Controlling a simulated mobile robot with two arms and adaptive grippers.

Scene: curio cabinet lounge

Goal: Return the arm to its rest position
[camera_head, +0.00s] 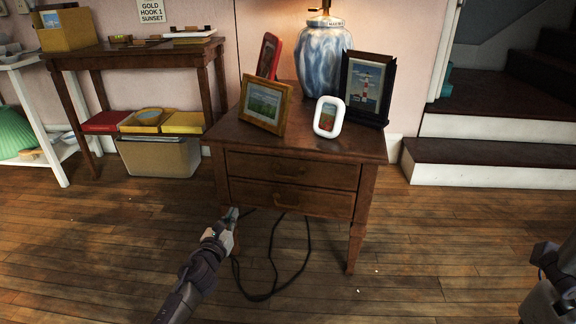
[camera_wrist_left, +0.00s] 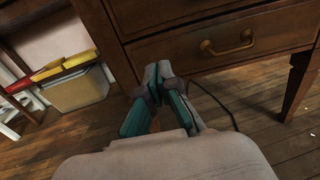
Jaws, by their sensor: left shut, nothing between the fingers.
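My left gripper (camera_head: 232,214) is in front of the lower left part of the wooden side table (camera_head: 292,209), near its left front leg. In the left wrist view the left gripper (camera_wrist_left: 154,82) shows two teal-padded fingers with their tips together and nothing held. The table's lower drawer with its brass handle (camera_wrist_left: 227,43) is just beyond the fingers, and both drawers look closed. Part of my right arm shows at the right edge of the head view; its fingers cannot be made out clearly.
Picture frames (camera_head: 264,103) and a blue-and-white lamp (camera_head: 323,57) stand on the table. A black cable (camera_head: 272,262) loops on the floor below. Steps (camera_head: 490,152) rise at right. The front floor is mostly clear.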

